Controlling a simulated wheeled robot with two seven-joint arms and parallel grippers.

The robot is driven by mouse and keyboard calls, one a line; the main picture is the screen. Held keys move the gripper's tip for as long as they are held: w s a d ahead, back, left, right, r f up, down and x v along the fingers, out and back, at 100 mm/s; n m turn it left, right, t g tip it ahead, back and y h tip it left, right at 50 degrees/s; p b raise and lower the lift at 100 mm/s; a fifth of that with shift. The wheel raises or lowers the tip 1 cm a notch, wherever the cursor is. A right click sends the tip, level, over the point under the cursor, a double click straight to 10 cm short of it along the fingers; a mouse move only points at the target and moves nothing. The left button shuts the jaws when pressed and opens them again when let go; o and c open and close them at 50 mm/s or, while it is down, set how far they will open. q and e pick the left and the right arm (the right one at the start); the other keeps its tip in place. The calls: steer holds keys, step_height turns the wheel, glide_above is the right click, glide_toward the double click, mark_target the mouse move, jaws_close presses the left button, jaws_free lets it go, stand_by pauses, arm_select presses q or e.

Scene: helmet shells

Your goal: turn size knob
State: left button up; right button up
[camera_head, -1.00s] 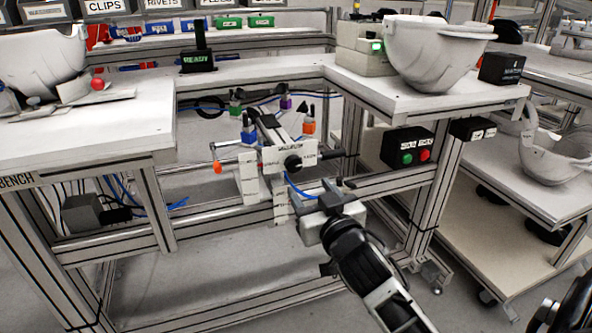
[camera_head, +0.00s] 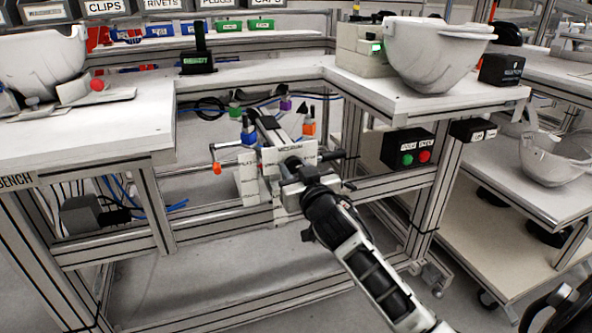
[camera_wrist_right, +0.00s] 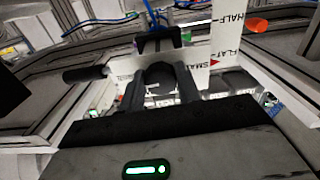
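The size fixture (camera_head: 248,175) is a pale block with printed labels, mounted in the gap of the bench. Its black size knob faces me and is mostly hidden behind my right gripper (camera_head: 292,180) in the head view. In the right wrist view, the two dark fingers of my right gripper (camera_wrist_right: 161,95) are spread, one on each side of the round dark knob (camera_wrist_right: 160,72). I cannot tell whether they touch it. A partly covered label starting "SMA" (camera_wrist_right: 201,62) and a red pointer mark show beside the knob. My left gripper is out of view.
A black handle (camera_head: 333,155) sticks out right of the fixture; an orange-tipped lever (camera_head: 216,167) is on its left. A box with green and red buttons (camera_head: 407,148) hangs at the right. White helmet shells (camera_head: 437,50) rest on the bench corners.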

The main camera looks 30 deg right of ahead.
steer(key=shift+c, duration=1.2)
